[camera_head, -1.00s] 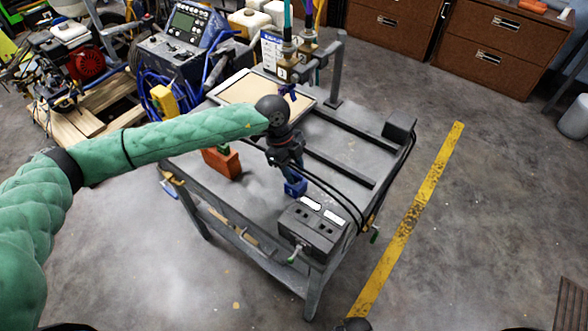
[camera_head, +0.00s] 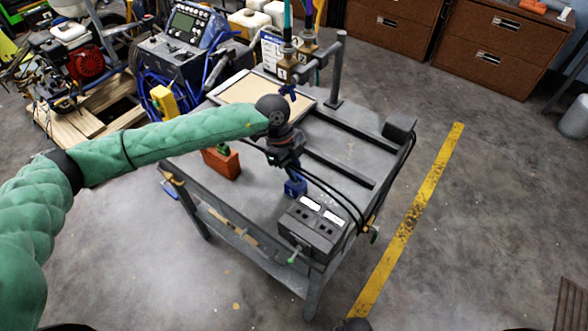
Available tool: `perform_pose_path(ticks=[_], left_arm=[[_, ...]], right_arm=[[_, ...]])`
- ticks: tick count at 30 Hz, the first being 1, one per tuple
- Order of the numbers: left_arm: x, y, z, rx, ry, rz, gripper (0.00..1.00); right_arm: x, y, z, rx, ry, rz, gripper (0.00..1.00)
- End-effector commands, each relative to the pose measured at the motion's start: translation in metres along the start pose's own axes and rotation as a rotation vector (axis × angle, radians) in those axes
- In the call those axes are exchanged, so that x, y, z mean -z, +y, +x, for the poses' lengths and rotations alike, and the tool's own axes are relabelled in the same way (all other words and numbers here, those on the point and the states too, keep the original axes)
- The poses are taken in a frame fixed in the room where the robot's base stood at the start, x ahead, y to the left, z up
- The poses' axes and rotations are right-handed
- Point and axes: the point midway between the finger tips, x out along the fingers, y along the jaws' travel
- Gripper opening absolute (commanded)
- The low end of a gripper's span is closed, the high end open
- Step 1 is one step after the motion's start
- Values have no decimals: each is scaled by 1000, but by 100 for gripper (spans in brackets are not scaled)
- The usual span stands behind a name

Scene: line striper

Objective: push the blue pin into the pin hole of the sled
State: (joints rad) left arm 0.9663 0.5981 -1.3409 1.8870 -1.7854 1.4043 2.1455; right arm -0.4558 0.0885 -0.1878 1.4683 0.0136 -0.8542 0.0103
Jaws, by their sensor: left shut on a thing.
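My left gripper (camera_head: 291,170) points down over the front part of the grey cart top and is shut. A small blue piece (camera_head: 295,188) shows right under its fingertips, at the table top behind the black box. I take this piece to be the blue pin or its holder; the fingers hide where they meet it. Farther back stands a grey frame (camera_head: 332,72) with hose fittings and a dark blue part (camera_head: 289,91) hanging below. It may be the sled; I cannot make out a pin hole. My right gripper is not in view.
An orange block (camera_head: 222,161) with a green top stands left of my gripper. A black box (camera_head: 312,226) with cables is close in front. A framed tan board (camera_head: 250,90) lies behind. Dark rails (camera_head: 340,165) cross the right side of the cart.

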Motion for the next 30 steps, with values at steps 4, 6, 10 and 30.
perform_pose_path(ticks=[4, 6, 10, 30], left_arm=[[1, 0, -3, 0, 0, 0, 0], [1, 0, -4, 0, 0, 0, 0], [2, 0, -6, 0, 0, 0, 0], [8, 0, -22, 0, 0, 0, 0]], right_arm=[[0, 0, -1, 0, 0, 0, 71], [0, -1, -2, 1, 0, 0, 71], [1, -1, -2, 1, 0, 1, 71], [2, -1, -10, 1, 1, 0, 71]])
